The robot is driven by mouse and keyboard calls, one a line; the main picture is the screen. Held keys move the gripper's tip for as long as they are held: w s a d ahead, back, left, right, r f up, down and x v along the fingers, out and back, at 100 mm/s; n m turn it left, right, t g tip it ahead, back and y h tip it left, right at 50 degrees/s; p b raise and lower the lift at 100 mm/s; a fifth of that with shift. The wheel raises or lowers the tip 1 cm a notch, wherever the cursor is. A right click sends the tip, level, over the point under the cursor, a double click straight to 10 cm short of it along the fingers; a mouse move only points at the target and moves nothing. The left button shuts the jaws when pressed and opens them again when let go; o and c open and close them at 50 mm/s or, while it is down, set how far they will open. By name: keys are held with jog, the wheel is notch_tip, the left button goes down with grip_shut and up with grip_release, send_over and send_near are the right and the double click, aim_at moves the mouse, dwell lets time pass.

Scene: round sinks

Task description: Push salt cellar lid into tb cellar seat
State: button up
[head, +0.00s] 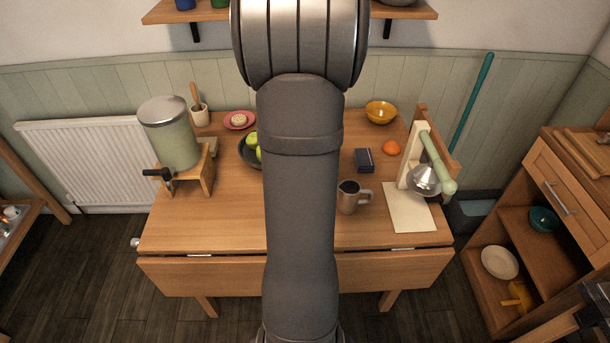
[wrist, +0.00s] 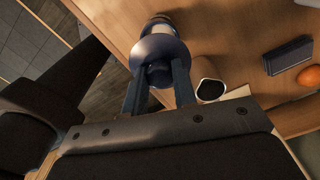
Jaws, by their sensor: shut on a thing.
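My gripper (wrist: 158,88) shows in the wrist view, its two fingers shut on the knob of a round, dark blue-grey flanged piece (wrist: 160,47), which looks like the salt cellar lid. Just beyond the lid is a pale rounded body with a dark top (wrist: 158,24), perhaps the salt cellar; the lid partly covers it. I cannot tell whether the two touch or whether the lid is seated. In the head view my arm hides the gripper, the lid and any cellar below it.
A metal mug (head: 348,197) stands right of my arm; it also shows beside the gripper in the wrist view (wrist: 208,82). A dark box (head: 365,160), an orange (head: 391,148) and a lever press (head: 425,165) are farther right. A green dispenser (head: 170,135) stands left. The table's front-left is clear.

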jog(key=shift+f, duration=2.75)
jog(key=shift+f, duration=0.9)
dwell(0.4)
dwell(0.4)
jog(key=o, duration=1)
jog(key=shift+o, duration=0.2)
notch_tip(320, 180, up, 18)
jog(key=shift+f, duration=0.25)
notch_tip(320, 180, down, 18)
jog(key=shift+r, duration=0.25)
dwell(0.3)
